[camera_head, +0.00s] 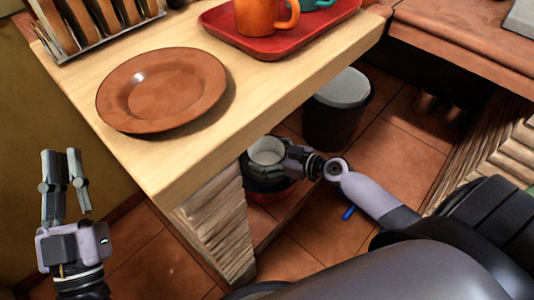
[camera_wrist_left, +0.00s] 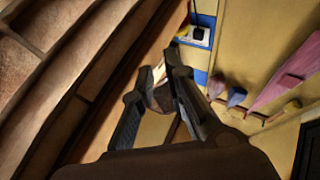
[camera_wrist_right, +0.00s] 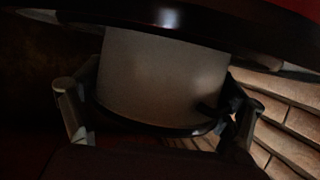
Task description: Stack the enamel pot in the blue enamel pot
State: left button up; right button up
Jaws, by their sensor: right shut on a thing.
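A pale grey-white enamel pot (camera_head: 266,150) is beside the counter's right edge in the head view, its opening facing up. My right gripper (camera_head: 294,160) is shut on it. In the right wrist view the pot's pale wall (camera_wrist_right: 165,75) with a dark rim fills the space between the fingers (camera_wrist_right: 160,125). My left gripper (camera_head: 65,190) is open and empty, left of the counter. It also shows open in the left wrist view (camera_wrist_left: 155,85).
A wooden counter (camera_head: 270,85) carries a brown plate (camera_head: 162,90), a red tray (camera_head: 325,28) with an orange mug (camera_head: 266,17), and a rack (camera_head: 90,40). A dark bin (camera_head: 337,112) stands on the tiled floor. A small blue piece (camera_head: 348,212) shows near my right arm.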

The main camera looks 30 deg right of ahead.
pick_arm(q)
jog(key=shift+r, duration=0.2)
pick_arm(e)
jog(key=o, duration=1.1)
jog(key=shift+r, duration=0.15)
jog(key=shift+r+p, duration=0.6)
jog(key=shift+p, duration=0.4)
pick_arm(q)
jog(key=f+g, duration=0.1)
jog(key=w+f+g+y+b, duration=0.1)
jog(key=f, duration=0.1)
jog(key=shift+w+f, duration=0.2)
pick_arm(e)
jog(key=v, duration=1.2)
jog(key=shift+f, duration=0.1)
pick_arm(q)
jog(key=shift+w+f, duration=0.1)
pick_arm(e)
jog(key=shift+d, duration=0.1)
